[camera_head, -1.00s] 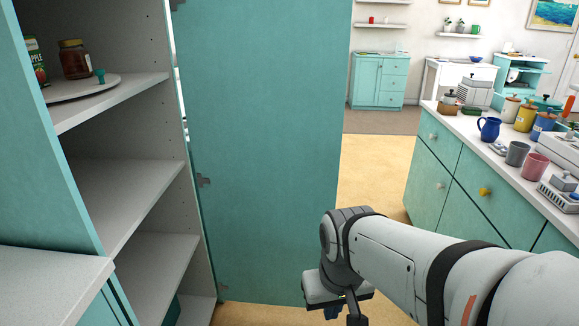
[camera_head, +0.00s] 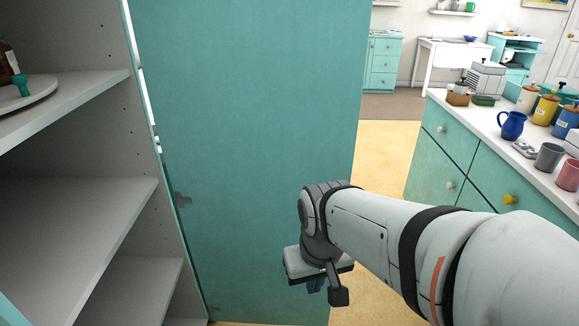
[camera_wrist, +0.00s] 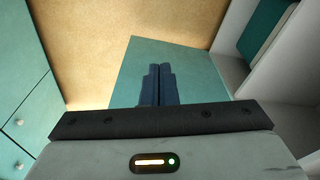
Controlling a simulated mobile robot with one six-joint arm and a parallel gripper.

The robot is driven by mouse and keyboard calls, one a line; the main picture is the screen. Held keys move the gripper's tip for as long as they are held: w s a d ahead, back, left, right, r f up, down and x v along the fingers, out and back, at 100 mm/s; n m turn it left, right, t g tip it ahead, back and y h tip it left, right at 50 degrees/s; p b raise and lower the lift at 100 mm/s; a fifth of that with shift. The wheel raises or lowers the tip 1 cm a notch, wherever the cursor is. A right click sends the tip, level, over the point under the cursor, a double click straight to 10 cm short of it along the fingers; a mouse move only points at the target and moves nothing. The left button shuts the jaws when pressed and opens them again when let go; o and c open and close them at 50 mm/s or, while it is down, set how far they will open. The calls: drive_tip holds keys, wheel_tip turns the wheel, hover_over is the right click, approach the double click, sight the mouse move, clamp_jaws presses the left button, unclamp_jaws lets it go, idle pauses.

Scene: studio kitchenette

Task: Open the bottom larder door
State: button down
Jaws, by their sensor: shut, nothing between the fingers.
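The tall teal larder door (camera_head: 255,130) stands wide open in the head view, its inner face with hinges towards me. The open larder, with its pale shelves (camera_head: 75,220), is on the left. My gripper (camera_head: 315,286) points down in front of the lower right part of the door, below the wrist. In the wrist view its dark blue fingers (camera_wrist: 158,85) are together, with nothing between them. The teal door (camera_wrist: 190,58) lies beyond them there. I cannot tell whether the fingers touch the door. The door's handle is not visible.
A teal drawer counter (camera_head: 455,160) with a blue jug (camera_head: 511,125), mugs and canisters is on the right. Yellowish floor (camera_head: 385,150) is clear between door and counter. A round tray (camera_head: 25,92) sits on an upper larder shelf.

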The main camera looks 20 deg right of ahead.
drive_tip(key=w+d+r+n+t+y+p, duration=0.1)
drive_tip(key=w+d+n+t+p, duration=0.25)
drive_tip(key=p, duration=0.55)
drive_tip(key=w+d+r+n+p, duration=0.15)
drive_tip(key=d+n+p, duration=0.25)
drive_tip(key=d+p, duration=0.45)
drive_tip(key=w+d+r+n+t+y+p, duration=0.15)
drive_tip(key=w+d+n+p, duration=0.25)
drive_tip(key=p, duration=0.6)
drive_tip(key=w+f+b, duration=0.4)
drive_tip(key=w+f, duration=0.4)
drive_tip(key=w, duration=0.1)
drive_tip(key=shift+w+f+t, duration=0.2)
drive_tip(key=shift+f+t, duration=0.1)
drive_tip(key=shift+f, duration=0.05)
drive_tip(key=shift+d+n+h, duration=0.1)
drive_tip(key=shift+n+h, duration=0.15)
